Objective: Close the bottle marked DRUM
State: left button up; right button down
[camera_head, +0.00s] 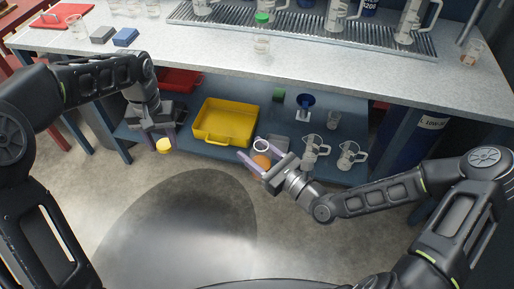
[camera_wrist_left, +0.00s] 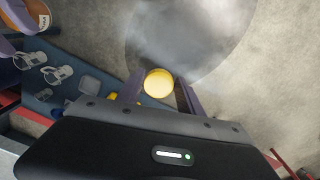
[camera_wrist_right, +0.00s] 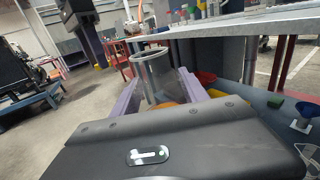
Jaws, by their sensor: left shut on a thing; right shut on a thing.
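My left gripper (camera_head: 166,142) is shut on a round yellow cap (camera_head: 163,146), held in the air in front of the lower shelf. The cap also shows between the fingers in the left wrist view (camera_wrist_left: 158,82). My right gripper (camera_head: 263,155) is shut on a clear open bottle (camera_head: 261,146) with an orange lower part. In the right wrist view the bottle (camera_wrist_right: 155,72) shows its bare open rim between the purple fingers. The cap is well apart from the bottle, to its left in the head view. The bottle's marking is not readable.
A yellow tray (camera_head: 225,121) and a red tray (camera_head: 181,79) stand on the blue lower shelf, with two clear jugs (camera_head: 350,155) at its right. The bench top (camera_head: 190,50) above holds a green-capped bottle (camera_head: 262,32). The floor in front is clear.

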pick_arm(q)
jog(key=d+r+m, duration=0.2)
jog(key=d, duration=0.6)
jog(key=d+r+m, duration=0.2)
jog(key=d+r, duration=0.1)
jog(key=d, duration=0.5)
notch_tip(320, 180, up, 3)
jog(key=m, duration=0.2)
send_over(260, 148)
jog(key=w+a, duration=0.2)
jog(key=shift+w+d+r, duration=0.1)
jog(key=shift+w+d, duration=0.05)
jog(key=shift+w, duration=0.05)
jog(key=shift+s+d+r+m, duration=0.2)
jog(key=shift+s+d+r, duration=0.3)
jog(key=shift+r, duration=0.15)
jog(key=shift+s+d+r+m, duration=0.2)
jog(key=shift+s+d+r, duration=0.3)
jog(key=shift+r, duration=0.1)
jog(key=shift+s+a, duration=0.15)
jog(key=shift+a, duration=0.05)
jog(key=shift+f, duration=0.1)
jog(key=shift+f, duration=1.95)
